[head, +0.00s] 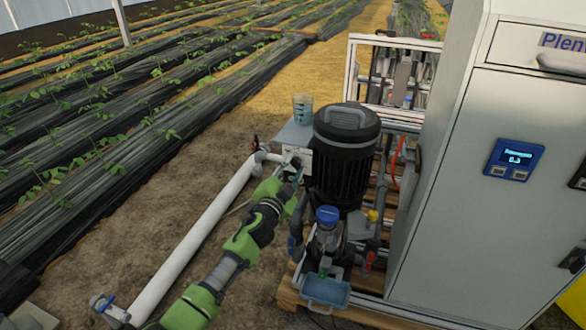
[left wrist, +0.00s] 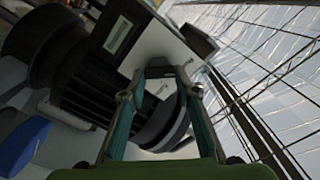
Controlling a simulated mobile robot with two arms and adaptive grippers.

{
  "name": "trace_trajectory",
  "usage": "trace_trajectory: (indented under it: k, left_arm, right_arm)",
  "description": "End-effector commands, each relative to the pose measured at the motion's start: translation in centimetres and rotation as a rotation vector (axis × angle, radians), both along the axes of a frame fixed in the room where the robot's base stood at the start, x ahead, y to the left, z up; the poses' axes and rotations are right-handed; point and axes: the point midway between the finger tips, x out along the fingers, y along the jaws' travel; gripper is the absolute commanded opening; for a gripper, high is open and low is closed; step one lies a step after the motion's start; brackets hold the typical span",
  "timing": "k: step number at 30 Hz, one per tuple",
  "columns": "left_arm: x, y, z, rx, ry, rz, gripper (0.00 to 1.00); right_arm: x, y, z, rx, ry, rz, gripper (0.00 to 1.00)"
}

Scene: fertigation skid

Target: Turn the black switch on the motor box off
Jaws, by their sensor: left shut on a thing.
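The motor box (head: 296,134) is a pale grey box on the left side of the black motor (head: 345,150). In the left wrist view the box (left wrist: 150,46) is a tilted pale face with a dark-framed label, beside the ribbed motor (left wrist: 88,85). My left gripper (head: 292,174) reaches the box's front face from below left. In the left wrist view its teal fingers (left wrist: 163,72) come close together at that face, shut on the switch. My right gripper is not in view.
A clear cup (head: 303,108) stands on the motor box. A white pipe (head: 195,240) with a red-handled valve runs to the left. A blue-capped pump part (head: 327,217) and a blue tray (head: 325,291) are below the motor. A large grey cabinet (head: 480,190) blocks the right.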

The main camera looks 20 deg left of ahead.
Motion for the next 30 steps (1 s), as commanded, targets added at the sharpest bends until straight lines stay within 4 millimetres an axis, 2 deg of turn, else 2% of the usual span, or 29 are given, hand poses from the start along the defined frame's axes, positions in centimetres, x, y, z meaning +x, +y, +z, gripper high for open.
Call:
trace_trajectory:
  k: [8, 21, 30]
  left_arm:
    - [-0.02, -0.08, -0.14, 0.162, -0.005, -0.001, 0.07]
    - [-0.03, -0.19, -0.35, 0.525, -0.017, -0.002, 0.07]
    - [-0.03, -0.16, -0.44, 0.691, -0.023, -0.001, 0.07]
  right_arm:
    - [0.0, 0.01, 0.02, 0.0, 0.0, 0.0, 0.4]
    - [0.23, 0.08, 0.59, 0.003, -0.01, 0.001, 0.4]
    - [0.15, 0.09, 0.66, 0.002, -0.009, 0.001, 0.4]
